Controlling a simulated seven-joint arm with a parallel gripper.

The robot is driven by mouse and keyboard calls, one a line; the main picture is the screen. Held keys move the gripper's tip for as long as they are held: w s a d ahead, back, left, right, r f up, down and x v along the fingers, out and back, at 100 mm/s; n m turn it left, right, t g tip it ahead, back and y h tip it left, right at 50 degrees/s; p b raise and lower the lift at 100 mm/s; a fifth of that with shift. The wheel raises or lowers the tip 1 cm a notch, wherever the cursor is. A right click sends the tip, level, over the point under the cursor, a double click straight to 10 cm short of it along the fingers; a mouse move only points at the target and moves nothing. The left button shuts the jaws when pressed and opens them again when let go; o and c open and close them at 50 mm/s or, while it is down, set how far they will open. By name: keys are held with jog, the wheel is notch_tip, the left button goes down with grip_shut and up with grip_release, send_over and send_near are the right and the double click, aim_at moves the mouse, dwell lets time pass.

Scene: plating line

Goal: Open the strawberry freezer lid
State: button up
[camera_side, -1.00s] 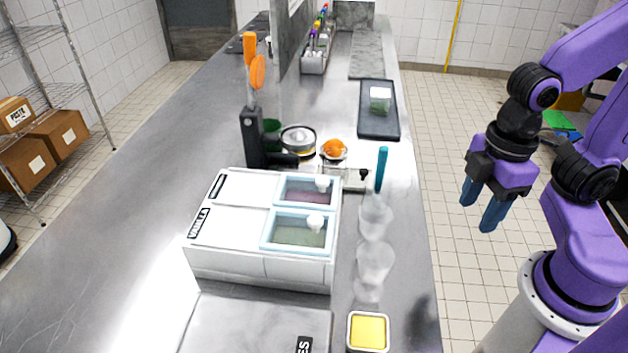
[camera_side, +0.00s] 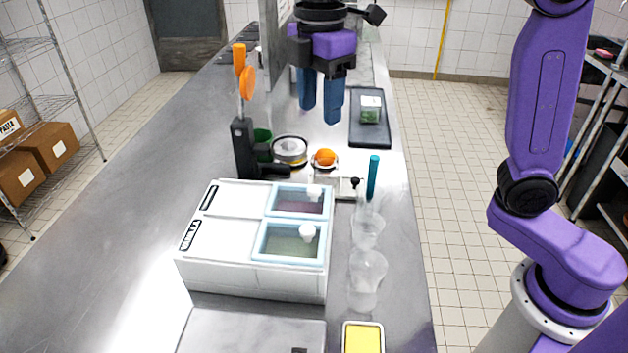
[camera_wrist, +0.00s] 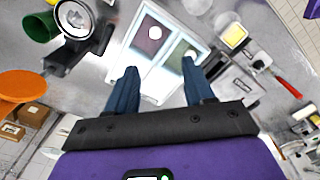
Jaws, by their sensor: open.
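A white freezer box (camera_side: 245,279) stands on the steel counter with two blue-framed glass lids, both closed. The rear lid (camera_side: 292,205) shows pinkish contents and has a white knob (camera_side: 313,190); its label is too small to read. The front lid (camera_side: 285,246), in the vanilla row, shows greenish contents and has its own knob (camera_side: 307,232). My gripper (camera_side: 320,112) is open and empty, fingers pointing down, high above the counter and behind the freezer in the side view. In the wrist view the freezer (camera_wrist: 165,82) lies between and beyond my fingers (camera_wrist: 158,72).
A black stand (camera_side: 243,150) with orange-handled tools, a round metal dish (camera_side: 290,151) and an orange item (camera_side: 325,157) stand behind the freezer. Clear cups (camera_side: 367,270) and a teal-handled tool (camera_side: 373,177) line its right side. A yellow container (camera_side: 362,338) is at front right.

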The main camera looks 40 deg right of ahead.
aim_at(314, 188)
jog(key=f, duration=1.1)
jog(key=w+f, duration=0.1)
jog(key=f, duration=0.4)
jog(key=shift+a+f, duration=0.15)
jog(key=shift+f, duration=0.2)
